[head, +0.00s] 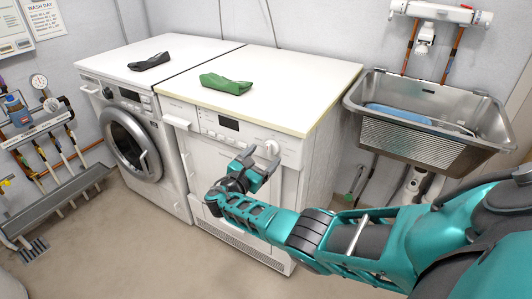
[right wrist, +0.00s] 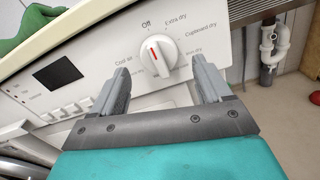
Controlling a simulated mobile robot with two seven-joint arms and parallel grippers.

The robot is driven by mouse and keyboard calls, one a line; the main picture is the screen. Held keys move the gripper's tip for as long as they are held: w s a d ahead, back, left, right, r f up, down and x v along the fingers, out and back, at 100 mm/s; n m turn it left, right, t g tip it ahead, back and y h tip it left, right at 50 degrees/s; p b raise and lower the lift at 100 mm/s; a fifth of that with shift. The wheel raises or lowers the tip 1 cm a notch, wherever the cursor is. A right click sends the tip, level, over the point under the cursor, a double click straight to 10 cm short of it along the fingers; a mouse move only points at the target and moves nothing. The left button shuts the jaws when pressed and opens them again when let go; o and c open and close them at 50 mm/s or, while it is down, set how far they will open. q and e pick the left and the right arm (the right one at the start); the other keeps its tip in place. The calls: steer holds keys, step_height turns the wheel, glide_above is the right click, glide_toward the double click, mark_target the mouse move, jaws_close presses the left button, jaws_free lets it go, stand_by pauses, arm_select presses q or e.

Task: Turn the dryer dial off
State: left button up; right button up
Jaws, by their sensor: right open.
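The dryer (head: 240,165) is the right one of two white machines. Its round white dial (head: 272,147) sits at the right of the front panel. In the right wrist view the dial (right wrist: 163,53) has a red mark pointing up and slightly left, toward the printed word "Off". Other labels such as "Extra dry" and "Cupboard dry" stand around it. My right gripper (head: 260,158) is open in front of the panel. In the right wrist view its fingers (right wrist: 160,88) stand left and right below the dial, with no visible grip on it. My left gripper is not in view.
A green cloth (head: 226,84) lies on the dryer's top and a dark cloth (head: 150,62) on the washing machine (head: 133,140). A metal basin (head: 420,140) hangs on the wall at right. A pipe rack stands at left. The floor in front is clear.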

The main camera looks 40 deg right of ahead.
arm_select(q)
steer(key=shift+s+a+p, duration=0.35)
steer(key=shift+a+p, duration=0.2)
steer(key=shift+p, duration=0.05)
arm_select(e)
steer(key=v, duration=1)
steer(key=shift+s, duration=0.15)
steer(key=shift+a, duration=0.15)
steer(key=s+a+f+m+y+p, duration=0.1)
steer(key=s+a+f+m+y, duration=0.25)
steer(key=s+f+y, duration=0.35)
steer(key=s+a+f+m+y+p, duration=0.1)
steer(key=s+a+f+m+y, duration=0.35)
steer(key=f, duration=0.45)
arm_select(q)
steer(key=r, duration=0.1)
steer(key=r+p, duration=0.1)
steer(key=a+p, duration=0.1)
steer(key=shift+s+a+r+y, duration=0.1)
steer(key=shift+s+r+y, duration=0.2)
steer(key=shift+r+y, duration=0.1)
arm_select(e)
steer(key=s+a+r+m+t+y, duration=0.4)
steer(key=s+r+m+y, duration=0.3)
steer(key=s+r+m, duration=0.2)
step_height(320, 180, up, 2)
steer(key=shift+s+a+r, duration=0.1)
steer(key=shift+s+a, duration=0.2)
steer(key=shift+s, duration=0.7)
